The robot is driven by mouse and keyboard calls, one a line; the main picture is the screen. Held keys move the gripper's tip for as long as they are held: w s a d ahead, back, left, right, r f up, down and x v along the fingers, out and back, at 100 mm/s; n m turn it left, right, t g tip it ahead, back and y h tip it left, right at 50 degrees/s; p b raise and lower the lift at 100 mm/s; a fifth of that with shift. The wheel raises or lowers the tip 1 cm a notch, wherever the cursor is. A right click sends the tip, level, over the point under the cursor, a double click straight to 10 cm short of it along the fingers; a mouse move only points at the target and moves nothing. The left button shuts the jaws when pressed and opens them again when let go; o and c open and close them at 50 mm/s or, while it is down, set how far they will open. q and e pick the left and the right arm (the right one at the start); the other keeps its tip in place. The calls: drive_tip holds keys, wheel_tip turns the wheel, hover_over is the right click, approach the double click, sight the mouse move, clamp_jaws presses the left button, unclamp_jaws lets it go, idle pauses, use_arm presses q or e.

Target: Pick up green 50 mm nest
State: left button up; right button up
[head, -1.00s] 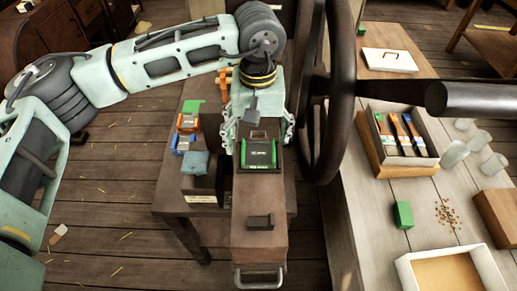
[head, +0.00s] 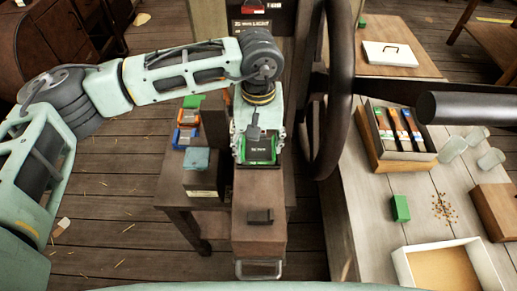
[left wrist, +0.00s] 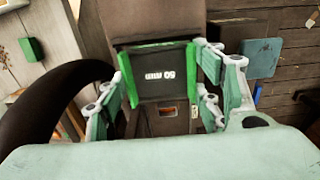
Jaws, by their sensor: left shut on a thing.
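The green 50 mm nest (head: 261,149), a black block with green side rims, sits on the dark press bed in front of the press column. It also shows in the left wrist view (left wrist: 162,75) with "50 mm" on its face. My left gripper (head: 259,142) is at the nest, with its fingers on both green sides. In the left wrist view the left gripper (left wrist: 160,85) is shut on the nest. I cannot tell whether the nest is raised off the bed. My right gripper is out of view.
The large dark handwheel (head: 338,100) stands close right of my left gripper. The right bench holds a brush box, glasses and a green block (head: 400,208).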

use_arm(q)
drive_tip(key=c, duration=0.6)
drive_tip(key=shift+r, duration=0.15)
